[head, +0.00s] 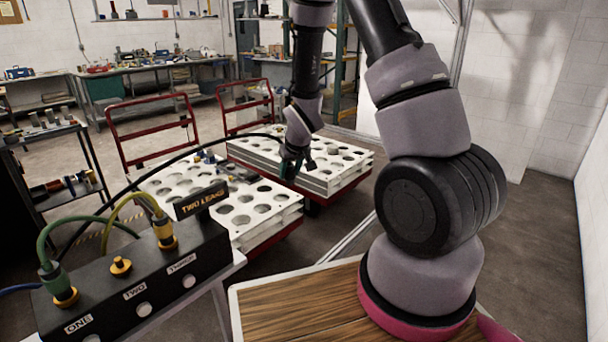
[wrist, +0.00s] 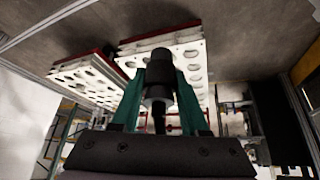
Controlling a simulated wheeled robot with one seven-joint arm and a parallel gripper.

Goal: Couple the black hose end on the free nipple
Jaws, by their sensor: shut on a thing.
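My gripper (head: 291,170) hangs over the white perforated racks in the head view, well to the right of and beyond the manifold. In the wrist view its green fingers are shut on the black hose end (wrist: 158,75), a dark cylinder between them. The black hose (head: 215,142) arcs from the gripper down to the left, behind the manifold. The black manifold block (head: 150,292) stands at lower left. Its brass free nipple (head: 121,267) stands bare above the label TWO. A green hose end (head: 55,280) sits at ONE and a yellow hose end (head: 164,233) at THREE.
A dark sign (head: 201,199) stands at the manifold's back edge. White perforated racks (head: 262,213) on red carts lie behind it. A wooden top (head: 290,310) is at front centre. A dark shelf cart (head: 55,165) stands at left.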

